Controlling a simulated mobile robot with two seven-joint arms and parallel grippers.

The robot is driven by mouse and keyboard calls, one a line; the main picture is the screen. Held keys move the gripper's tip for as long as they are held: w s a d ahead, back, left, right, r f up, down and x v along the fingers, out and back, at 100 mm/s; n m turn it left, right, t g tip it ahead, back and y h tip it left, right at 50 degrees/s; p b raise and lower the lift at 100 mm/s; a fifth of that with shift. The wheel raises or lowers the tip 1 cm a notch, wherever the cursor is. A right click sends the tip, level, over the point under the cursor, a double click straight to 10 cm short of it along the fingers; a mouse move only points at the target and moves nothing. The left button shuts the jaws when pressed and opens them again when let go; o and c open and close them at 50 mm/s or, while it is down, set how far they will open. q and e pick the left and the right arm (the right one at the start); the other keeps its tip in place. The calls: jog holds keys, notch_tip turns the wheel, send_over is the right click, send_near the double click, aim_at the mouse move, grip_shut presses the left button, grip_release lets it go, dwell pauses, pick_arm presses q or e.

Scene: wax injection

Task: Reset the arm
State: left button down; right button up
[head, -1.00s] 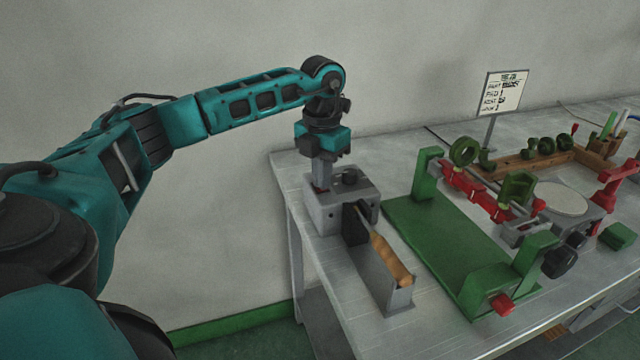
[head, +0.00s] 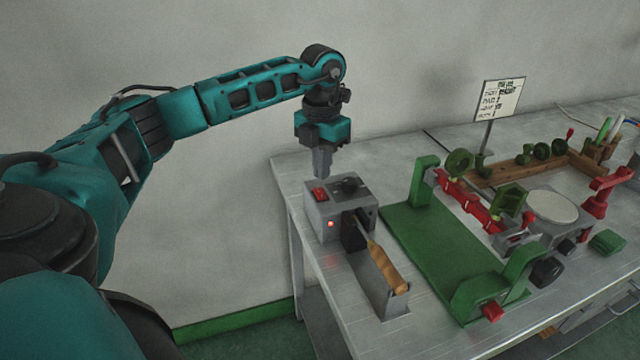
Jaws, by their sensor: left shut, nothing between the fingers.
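My left gripper (head: 322,175) is shut and empty. It points down just above the back left of a grey box (head: 343,222) on the table's left end, apart from it. The box has a red switch (head: 319,194) on top, a dark knob and a lit red lamp (head: 331,224) on its front. A wooden-handled tool (head: 386,268) rests in the grey holder in front of the box. My left arm reaches in from the left. My right gripper is not in view.
A green fixture (head: 436,235) with red clamp parts stands right of the box. Free air lies left of the table.

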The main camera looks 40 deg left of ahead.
pick_arm(q)
jog(key=shift+r+p, duration=0.3)
jog(key=shift+r, duration=0.75)
jog(key=shift+s+f, duration=0.1)
